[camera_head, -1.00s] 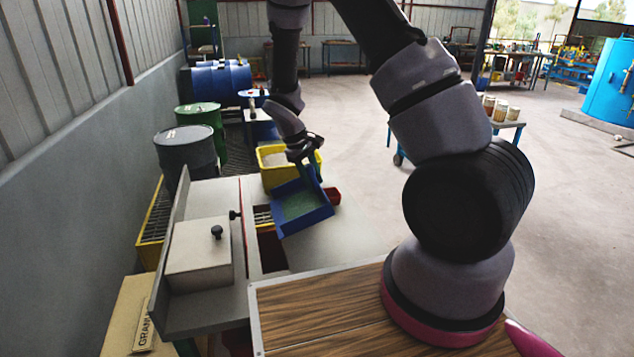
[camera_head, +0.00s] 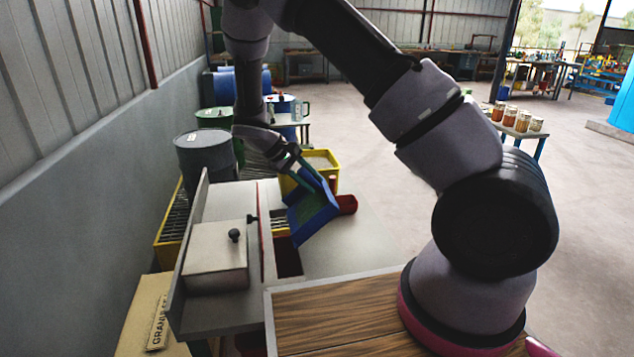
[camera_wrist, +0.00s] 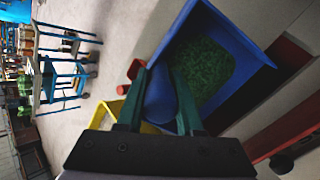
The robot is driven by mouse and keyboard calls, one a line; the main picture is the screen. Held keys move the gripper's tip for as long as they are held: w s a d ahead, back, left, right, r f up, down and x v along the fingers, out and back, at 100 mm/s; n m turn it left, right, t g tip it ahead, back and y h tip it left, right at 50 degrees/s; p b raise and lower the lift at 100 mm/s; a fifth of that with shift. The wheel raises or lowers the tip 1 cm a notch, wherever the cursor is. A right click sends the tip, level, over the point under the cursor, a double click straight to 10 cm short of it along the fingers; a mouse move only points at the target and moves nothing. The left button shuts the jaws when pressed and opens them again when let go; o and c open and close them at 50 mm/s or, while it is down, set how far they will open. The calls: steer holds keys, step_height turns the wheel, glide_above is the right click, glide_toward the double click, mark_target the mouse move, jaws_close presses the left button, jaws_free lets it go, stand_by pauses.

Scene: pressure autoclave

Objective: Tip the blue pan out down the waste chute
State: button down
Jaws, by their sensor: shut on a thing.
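The blue pan (camera_head: 318,216) hangs tilted over the grey worktop, its left side lower, beside and partly above a dark rectangular opening (camera_head: 288,262) that looks like the waste chute. My gripper (camera_head: 302,172) is shut on the pan at its far side. In the wrist view, my gripper's green fingers (camera_wrist: 162,102) close on a blue part of the pan (camera_wrist: 245,52). Green granules (camera_wrist: 205,70) lie inside the pan. The dark opening shows beyond the pan's edge there, and the pan hides part of it.
A yellow bin (camera_head: 330,158) stands just behind the pan, and a red object (camera_head: 347,204) lies to its right. A pale box with a black knob (camera_head: 215,262) stands left of the opening. Dark and green drums line the left wall. The worktop at right is clear.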

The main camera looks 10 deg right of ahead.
mark_target(328, 189)
steer(key=a+h, duration=0.2)
steer(key=a, duration=0.1)
steer(key=shift+r, duration=0.15)
steer(key=shift+d+r+y, duration=0.2)
steer(key=shift+d+y, duration=0.35)
steer(key=shift+d, duration=0.25)
steer(key=shift+d+r+y, duration=0.15)
steer(key=shift+d+y, duration=0.4)
steer(key=shift+d, duration=0.25)
steer(key=d+y, duration=0.2)
steer(key=d, duration=0.1)
steer(key=d+y, duration=0.1)
steer(key=shift+d+f, duration=0.35)
steer(key=shift+d+f+y, duration=0.45)
steer(key=shift+d+y, duration=0.2)
steer(key=shift+y, duration=0.2)
steer(key=shift+d+f+y, duration=0.4)
steer(key=shift+d+y, duration=0.3)
steer(key=shift+y, duration=0.1)
steer(key=shift+d+f+y, duration=0.45)
steer(key=shift+d+y, duration=0.2)
steer(key=shift+y, duration=0.2)
steer(key=shift+s+d, duration=0.1)
steer(key=shift+d, duration=0.05)
